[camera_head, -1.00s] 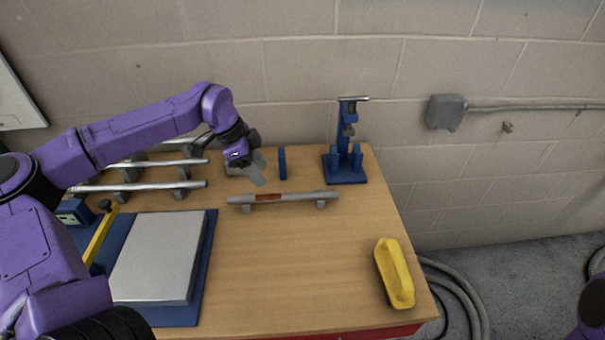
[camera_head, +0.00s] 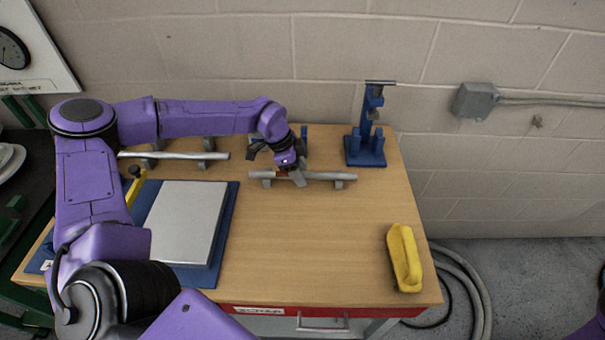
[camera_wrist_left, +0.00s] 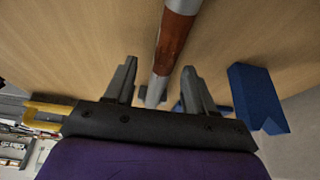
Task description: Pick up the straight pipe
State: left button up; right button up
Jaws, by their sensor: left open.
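The straight pipe (camera_head: 327,177) is grey with a red-brown band and lies level on two small grey supports near the middle of the table. My left gripper (camera_head: 292,176) is open above its banded middle part, which it partly hides in the head view. In the left wrist view, the pipe (camera_wrist_left: 172,45) runs lengthwise between the two spread fingers of the left gripper (camera_wrist_left: 158,68), with space on both sides. I cannot tell how far above the pipe the fingertips are. My right gripper is not in view.
A blue stand (camera_head: 366,150) stands behind the pipe to the right. A blue block (camera_wrist_left: 256,95) is close beside the gripper. Another grey pipe (camera_head: 190,155) rests on supports at back left. A silver plate (camera_head: 187,222) lies front left, a yellow handled tool (camera_head: 405,259) front right. The front middle is clear.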

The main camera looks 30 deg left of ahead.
pick_arm(q)
jog(key=shift+w+f, duration=0.1)
grip_shut()
